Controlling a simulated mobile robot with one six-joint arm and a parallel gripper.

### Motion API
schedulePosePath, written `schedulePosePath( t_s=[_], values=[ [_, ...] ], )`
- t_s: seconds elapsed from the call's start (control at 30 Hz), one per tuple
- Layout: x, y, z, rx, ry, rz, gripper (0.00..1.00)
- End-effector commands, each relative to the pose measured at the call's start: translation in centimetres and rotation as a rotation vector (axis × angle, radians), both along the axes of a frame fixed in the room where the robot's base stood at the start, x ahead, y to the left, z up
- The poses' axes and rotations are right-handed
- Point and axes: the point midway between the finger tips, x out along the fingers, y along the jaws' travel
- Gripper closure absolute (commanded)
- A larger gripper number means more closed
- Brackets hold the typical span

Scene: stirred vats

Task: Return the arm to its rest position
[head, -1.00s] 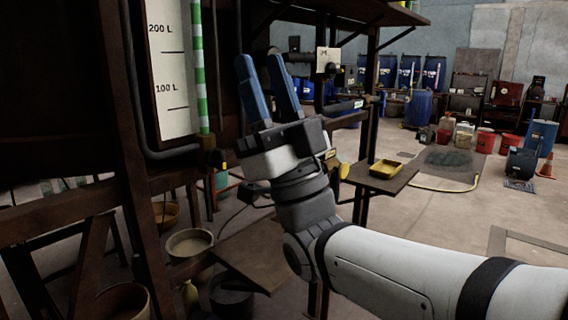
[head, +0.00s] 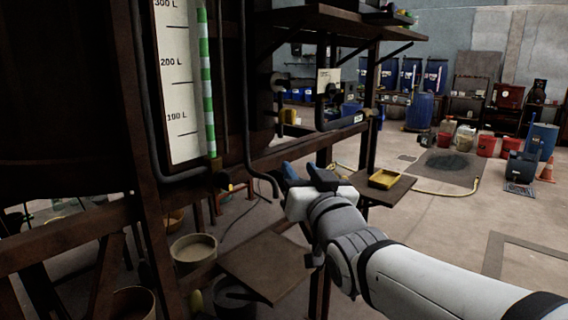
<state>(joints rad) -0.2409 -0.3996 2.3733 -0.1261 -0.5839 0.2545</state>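My gripper (head: 304,170) is in the middle of the head view, low in front of the vat stand. Its two blue fingers point away from me and are foreshortened. A gap shows between the fingertips, and I see nothing held between them. My white and grey arm (head: 430,285) reaches in from the lower right corner.
A vat stand with a level scale (head: 180,85) fills the left side. A small shelf (head: 265,262) sits below left of my gripper. Blue barrels (head: 411,73) stand far back.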

Motion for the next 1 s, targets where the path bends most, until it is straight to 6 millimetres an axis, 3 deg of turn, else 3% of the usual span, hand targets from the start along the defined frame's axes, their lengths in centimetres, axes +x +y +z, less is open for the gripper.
schedulePosePath(
  t_s=[0.13, 0.27, 0.5, 0.73, 0.87, 1.0],
  values=[
    [0.1, -3.4, -4.6, -0.114, 0.310, -0.098, 0.65],
    [-1.8, -6.5, -8.9, -0.198, 0.586, -0.171, 0.65],
    [-9.6, -10.5, -15.0, -0.313, 1.100, -0.198, 0.65],
    [-16.2, -12.1, -17.0, -0.357, 1.420, -0.178, 0.65],
    [-17.6, -11.9, -17.3, -0.365, 1.483, -0.167, 0.65],
    [-17.7, -11.9, -17.4, -0.366, 1.489, -0.165, 0.65]
  ],
)
